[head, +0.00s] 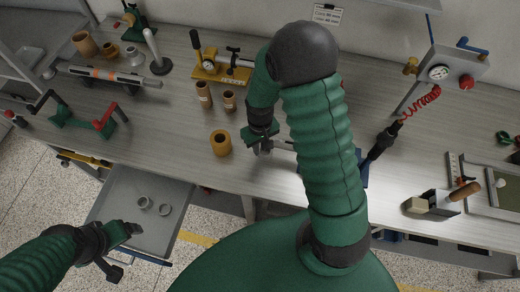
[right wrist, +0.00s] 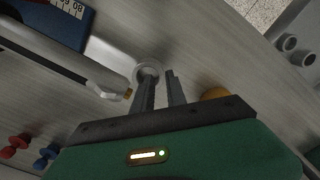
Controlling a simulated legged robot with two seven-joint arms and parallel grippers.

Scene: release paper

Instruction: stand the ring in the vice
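A small grey ring (right wrist: 148,71) lies at the tip of one finger of my right gripper (right wrist: 160,76) in the right wrist view, beside a pale metal part. My right gripper (head: 262,146) is open, with a gap between its fingers, low over the bench in the head view. A blue block with a white scale (right wrist: 55,20) and a grey bar (right wrist: 65,62) beside it may be the vice; my right arm hides most of that spot in the head view. My left gripper (head: 122,252) is open and empty near the drawer.
An orange cup-like ring (head: 220,143) stands left of my right gripper, with brown cylinders (head: 204,95) behind. A gauge box (head: 445,70) and a wooden-handled tool (head: 440,200) are at right.

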